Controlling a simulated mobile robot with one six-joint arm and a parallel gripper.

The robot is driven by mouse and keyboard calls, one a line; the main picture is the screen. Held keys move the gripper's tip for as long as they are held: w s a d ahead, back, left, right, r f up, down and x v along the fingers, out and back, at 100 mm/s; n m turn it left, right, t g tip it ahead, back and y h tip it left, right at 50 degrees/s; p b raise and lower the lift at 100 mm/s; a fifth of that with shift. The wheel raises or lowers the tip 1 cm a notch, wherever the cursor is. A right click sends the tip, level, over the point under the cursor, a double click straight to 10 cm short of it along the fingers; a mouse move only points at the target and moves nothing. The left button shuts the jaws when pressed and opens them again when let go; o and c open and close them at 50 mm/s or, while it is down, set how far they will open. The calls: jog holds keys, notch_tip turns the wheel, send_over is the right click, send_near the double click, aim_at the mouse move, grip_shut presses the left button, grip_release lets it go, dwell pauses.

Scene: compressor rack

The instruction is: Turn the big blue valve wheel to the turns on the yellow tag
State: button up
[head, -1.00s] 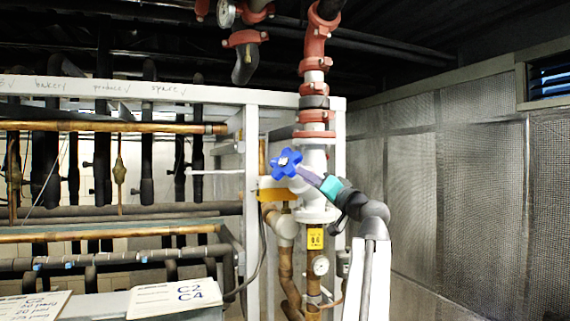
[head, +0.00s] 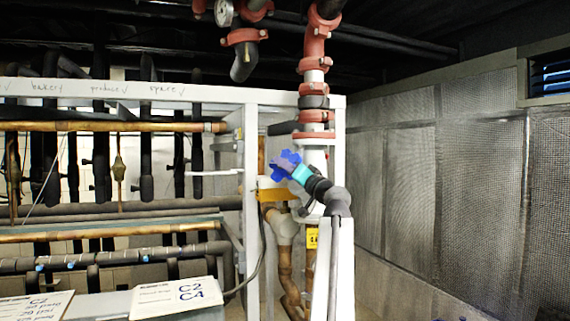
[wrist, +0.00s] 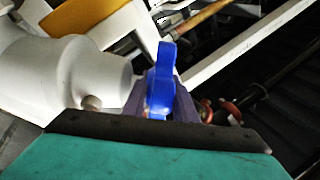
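The blue valve wheel (head: 286,163) is on the white valve body, in front of the white pipe, left of my arm. My gripper (head: 292,171) has its teal part at the wheel's lower right. In the wrist view the blue wheel (wrist: 161,85) shows nearly edge-on between the two grey-purple fingers, which sit close on both sides of it. The gripper looks shut on its rim; the contact itself is hard to see. The yellow tag (head: 312,238) hangs below the valve, partly hidden by my arm; its marking is too small to read.
Copper and black pipes fill the rack at left. Red-coupled pipe (head: 314,75) rises above the valve. The mesh wall (head: 400,180) is at right, with open room before it.

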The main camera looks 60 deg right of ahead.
jog(key=shift+w, duration=0.1)
grip_shut()
jog(key=shift+d+r, duration=0.1)
jog(key=shift+f+y, duration=0.2)
jog(key=shift+y, duration=0.2)
jog(key=shift+n+g+y, duration=0.3)
jog(key=shift+n+y, duration=0.2)
jog(key=shift+d+n+g+y+b, duration=0.1)
jog(key=shift+n+g+y+b, duration=0.65)
jog(key=shift+y, duration=0.65)
jog(key=shift+n+g+y, duration=0.55)
jog(key=shift+g+y, duration=0.1)
jog(key=shift+y, duration=0.05)
jog(key=shift+g+y+p, duration=0.5)
jog(key=shift+y+p, duration=0.1)
